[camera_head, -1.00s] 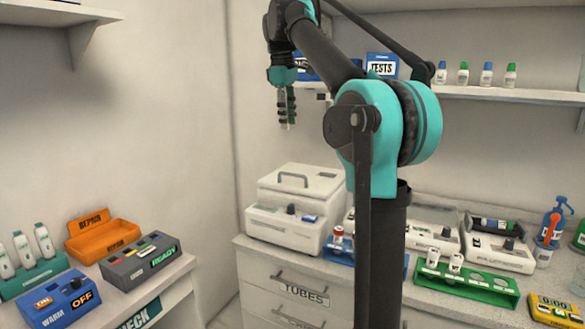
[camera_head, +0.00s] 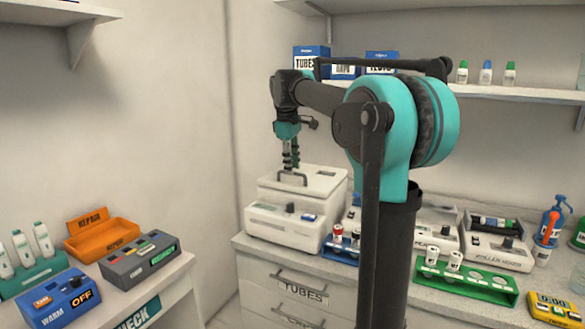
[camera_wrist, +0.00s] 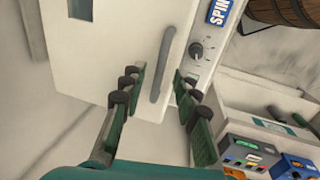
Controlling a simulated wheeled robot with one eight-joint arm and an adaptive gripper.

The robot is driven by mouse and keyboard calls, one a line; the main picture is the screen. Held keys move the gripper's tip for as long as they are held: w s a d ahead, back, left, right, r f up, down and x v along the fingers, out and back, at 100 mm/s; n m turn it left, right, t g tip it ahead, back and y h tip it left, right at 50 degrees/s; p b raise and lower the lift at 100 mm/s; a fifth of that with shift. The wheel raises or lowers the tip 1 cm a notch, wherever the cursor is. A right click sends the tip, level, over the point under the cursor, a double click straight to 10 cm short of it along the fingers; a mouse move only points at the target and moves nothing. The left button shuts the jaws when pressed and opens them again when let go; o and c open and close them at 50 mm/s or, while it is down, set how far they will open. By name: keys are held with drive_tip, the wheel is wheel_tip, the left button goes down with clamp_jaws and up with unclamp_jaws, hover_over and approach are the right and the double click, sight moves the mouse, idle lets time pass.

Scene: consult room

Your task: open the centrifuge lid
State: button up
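The centrifuge (camera_head: 280,230) is a white box on the left end of the drawer counter. Its lid (camera_head: 322,184) is shut, and a dark grey bar handle (camera_head: 293,183) stands on top. My gripper (camera_head: 291,166) points down right at the handle. In the wrist view, the lid (camera_wrist: 125,30) fills the upper left, and the handle (camera_wrist: 163,68) runs between the open fingers of my gripper (camera_wrist: 158,84). Both fingers look apart from the bar. The front panel shows a dark knob (camera_wrist: 196,49) and a blue SPIN label (camera_wrist: 219,11).
A blue rack (camera_head: 340,254) with tubes stands close to the right of the centrifuge. A shelf (camera_head: 520,94) with boxes and bottles runs along the wall above. A side table at left holds an orange tray (camera_head: 92,241) and a blue warmer (camera_head: 68,301).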

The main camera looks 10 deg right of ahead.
drive_tip(key=shift+d+f, duration=0.1)
drive_tip(key=shift+f, duration=0.5)
clamp_jaws()
